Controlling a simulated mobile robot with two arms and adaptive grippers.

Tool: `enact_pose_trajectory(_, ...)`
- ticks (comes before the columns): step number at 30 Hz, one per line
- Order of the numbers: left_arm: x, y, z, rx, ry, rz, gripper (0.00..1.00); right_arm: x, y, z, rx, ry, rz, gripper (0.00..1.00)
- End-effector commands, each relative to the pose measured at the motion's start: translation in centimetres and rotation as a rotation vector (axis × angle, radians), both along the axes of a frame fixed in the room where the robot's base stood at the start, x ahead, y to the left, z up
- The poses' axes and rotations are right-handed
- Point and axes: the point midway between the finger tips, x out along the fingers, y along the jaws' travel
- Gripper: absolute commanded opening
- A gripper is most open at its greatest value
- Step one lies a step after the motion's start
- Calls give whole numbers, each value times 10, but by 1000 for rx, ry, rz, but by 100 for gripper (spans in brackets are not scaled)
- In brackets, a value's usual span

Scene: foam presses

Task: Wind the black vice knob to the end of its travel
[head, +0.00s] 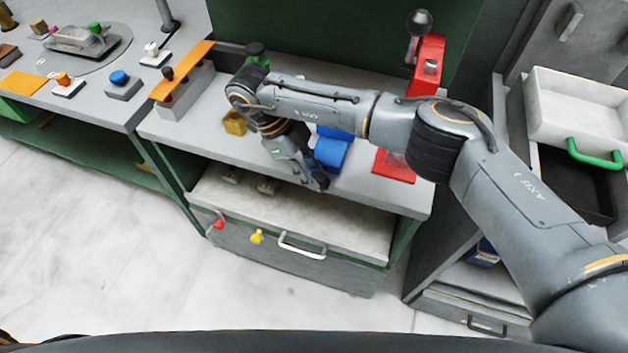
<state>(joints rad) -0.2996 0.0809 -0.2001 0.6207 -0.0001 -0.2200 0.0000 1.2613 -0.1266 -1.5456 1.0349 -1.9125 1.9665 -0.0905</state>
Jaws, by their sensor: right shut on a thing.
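A blue vice (332,150) stands on the grey bench top near its front edge, partly behind my right arm. My right gripper (318,183) reaches down over the front edge of the bench, just in front of the vice. Its fingers are shut at the place of the black vice knob, which they cover almost wholly. How far the knob is wound cannot be seen. My left gripper is not in view.
A red plate (394,167) lies right of the vice, and a red press (428,65) with a black ball lever stands behind. A yellow block (235,122) and an orange bar (182,70) are at left.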

Motion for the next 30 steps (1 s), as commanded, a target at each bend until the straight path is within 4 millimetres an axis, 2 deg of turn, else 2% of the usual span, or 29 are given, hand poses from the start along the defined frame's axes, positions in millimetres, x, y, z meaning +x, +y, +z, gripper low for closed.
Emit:
enact_pose_trajectory(1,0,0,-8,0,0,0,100,1,2,-4,-23,2,-1,0)
enact_pose_trajectory(6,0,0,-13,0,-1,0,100,1,3,-3,-83,24,-2,0)
enact_pose_trajectory(23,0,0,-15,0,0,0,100,1,3,-2,-116,37,-1,0)
enact_pose_trajectory(24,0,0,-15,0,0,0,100,1,3,-2,-116,37,-1,24)
enact_pose_trajectory(25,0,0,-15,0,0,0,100,1,3,-2,-116,37,-1,30)
enact_pose_trajectory(30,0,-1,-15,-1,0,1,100,1,3,-2,-116,37,-1,32)
